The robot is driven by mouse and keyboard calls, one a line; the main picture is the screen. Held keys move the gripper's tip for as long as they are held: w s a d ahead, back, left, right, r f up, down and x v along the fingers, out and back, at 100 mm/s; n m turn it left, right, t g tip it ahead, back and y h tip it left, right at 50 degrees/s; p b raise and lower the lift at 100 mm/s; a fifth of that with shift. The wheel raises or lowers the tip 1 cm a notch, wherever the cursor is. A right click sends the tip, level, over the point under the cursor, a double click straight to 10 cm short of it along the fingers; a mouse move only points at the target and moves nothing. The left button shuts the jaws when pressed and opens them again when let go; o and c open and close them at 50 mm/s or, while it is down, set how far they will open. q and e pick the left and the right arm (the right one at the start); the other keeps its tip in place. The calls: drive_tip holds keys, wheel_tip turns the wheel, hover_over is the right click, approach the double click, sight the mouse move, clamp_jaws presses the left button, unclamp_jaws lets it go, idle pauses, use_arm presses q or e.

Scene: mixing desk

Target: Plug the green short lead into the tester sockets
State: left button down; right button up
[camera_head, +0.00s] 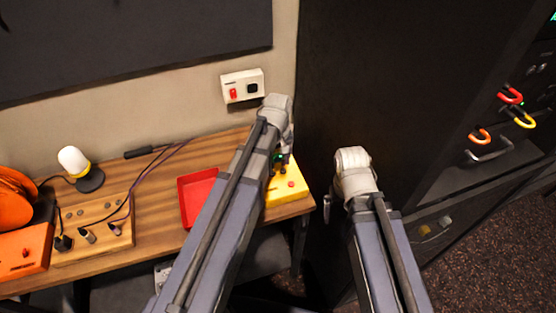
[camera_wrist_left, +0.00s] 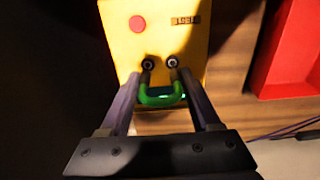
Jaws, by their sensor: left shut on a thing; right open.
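The yellow tester (camera_head: 285,190) sits at the right end of the wooden desk. In the left wrist view the tester (camera_wrist_left: 190,35) shows a red button and two dark round sockets (camera_wrist_left: 172,61). My left gripper (camera_wrist_left: 160,92) is shut on the green short lead (camera_wrist_left: 160,100), a U-shaped piece. The lead's two dark ends point at the two sockets and meet or overlap them in the picture; I cannot tell whether they are inside. In the head view my left gripper (camera_head: 279,160) is over the tester. My right gripper (camera_head: 328,206) is open, right of the desk, away from the tester.
A red tray (camera_head: 186,206) lies left of the tester. A wooden socket block (camera_head: 95,236), a lamp (camera_head: 75,163) and an orange box (camera_head: 22,255) stand further left. Red (camera_head: 511,96), yellow (camera_head: 523,120) and orange (camera_head: 480,136) leads are on the dark rack at right.

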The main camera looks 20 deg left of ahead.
sight(278, 153)
use_arm(q)
drive_tip(key=shift+f, duration=0.1)
idle(0.3)
drive_tip(key=shift+f+b, duration=0.85)
drive_tip(key=shift+b, duration=0.05)
drive_tip(key=shift+f+b, duration=0.65)
idle(1.3)
unclamp_jaws()
drive_tip(key=shift+r, duration=0.1)
drive_tip(key=shift+r, duration=0.1)
wheel_tip(278, 153, up, 8)
drive_tip(key=p, duration=0.8)
drive_tip(key=shift+s, duration=0.1)
drive_tip(key=shift+f, duration=0.2)
drive_tip(key=shift+f, duration=0.15)
